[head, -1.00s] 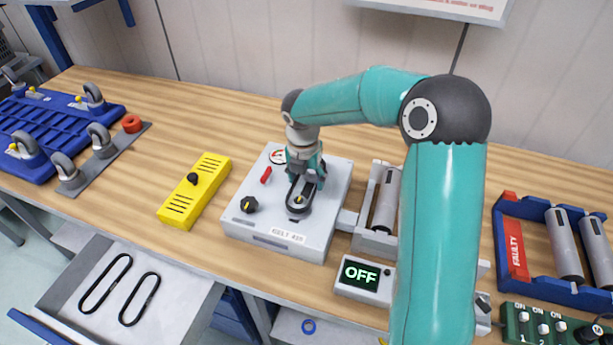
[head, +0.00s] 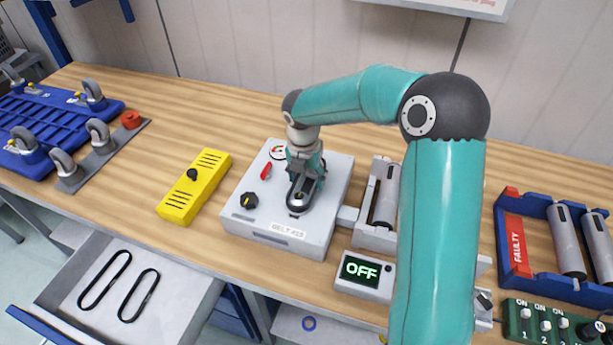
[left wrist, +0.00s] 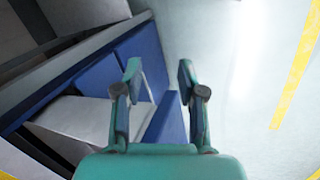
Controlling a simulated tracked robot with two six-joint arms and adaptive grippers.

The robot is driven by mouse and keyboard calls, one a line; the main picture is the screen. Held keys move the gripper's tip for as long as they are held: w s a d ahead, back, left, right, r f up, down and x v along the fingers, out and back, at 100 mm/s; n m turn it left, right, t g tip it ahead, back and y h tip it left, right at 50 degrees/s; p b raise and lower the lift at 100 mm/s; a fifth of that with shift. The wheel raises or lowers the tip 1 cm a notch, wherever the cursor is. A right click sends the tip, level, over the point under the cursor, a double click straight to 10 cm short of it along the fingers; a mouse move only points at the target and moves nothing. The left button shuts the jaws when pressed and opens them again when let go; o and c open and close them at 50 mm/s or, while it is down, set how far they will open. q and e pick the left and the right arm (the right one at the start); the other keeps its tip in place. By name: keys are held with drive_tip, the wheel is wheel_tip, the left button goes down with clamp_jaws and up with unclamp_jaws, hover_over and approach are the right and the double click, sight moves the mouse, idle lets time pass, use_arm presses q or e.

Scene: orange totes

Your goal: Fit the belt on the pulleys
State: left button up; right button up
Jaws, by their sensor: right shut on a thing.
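A grey pulley box (head: 265,222) with a label on its front stands on the bench. My right gripper (head: 304,180) is over its right half, shut on a black belt (head: 297,209). The belt lies around or just above the near pulley on the box top; I cannot tell how it sits at the far end, which the gripper hides. A black knob (head: 249,200), a red lever (head: 266,171) and a gauge (head: 278,153) are on the box. My left gripper (left wrist: 158,75) shows in the left wrist view, open and empty, above the floor beside blue and grey furniture.
An open drawer with two black loops (head: 105,281) is at lower left. A yellow slotted block (head: 194,187) lies left of the box. A display reading OFF (head: 361,272) and a grey roller unit (head: 376,239) stand to the right. A blue crate (head: 506,262) holds rollers.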

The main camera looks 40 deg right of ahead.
drive_tip(key=shift+f, duration=0.15)
drive_tip(key=o, duration=1.2)
drive_tip(key=shift+c, duration=0.2)
drive_tip(key=shift+r+p, duration=2.15)
drive_tip(key=shift+r, duration=0.35)
drive_tip(key=shift+r+p, duration=0.65)
drive_tip(key=shift+r, duration=0.35)
